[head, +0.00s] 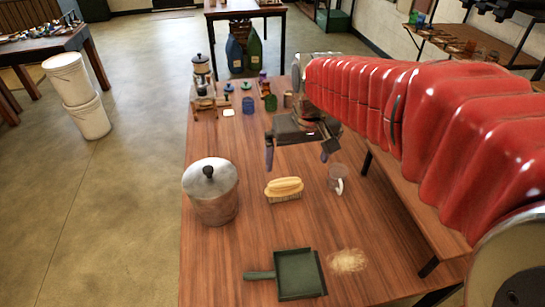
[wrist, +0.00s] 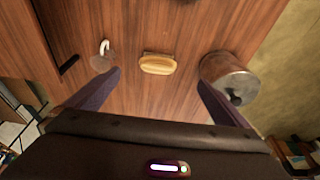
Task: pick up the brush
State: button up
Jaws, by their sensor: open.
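The brush (head: 284,190) has a yellow wooden back and pale bristles. It lies on the wooden table between a metal pot and a clear mug. In the wrist view the brush (wrist: 158,64) lies ahead of my fingers, roughly midway between them. My gripper (head: 297,160) hangs above the table, on the far side of the brush in the head view. Its two dark fingers are spread wide and hold nothing. In the wrist view my gripper (wrist: 158,82) also shows open, with the brush apart from both fingers.
The lidded pot (head: 211,195) stands left of the brush and the clear mug (head: 337,180) right of it. A green dustpan (head: 298,273) and a crumb pile (head: 348,261) lie at the near end. Bottles and a grinder (head: 202,80) stand at the far end.

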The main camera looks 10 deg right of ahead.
jog(key=w+f+g, duration=0.1)
jog(key=w+f, duration=0.5)
jog(key=w, duration=0.3)
jog(key=shift+f, duration=0.3)
jog(key=shift+w, duration=0.1)
send_over(285, 182)
jog(key=f, duration=0.8)
jog(key=shift+s+f, duration=0.2)
jog(key=shift+f, duration=0.05)
jog(key=shift+w+f, duration=0.2)
jog(key=shift+f, duration=2.4)
jog(key=shift+c, duration=0.3)
jog(key=c, duration=1)
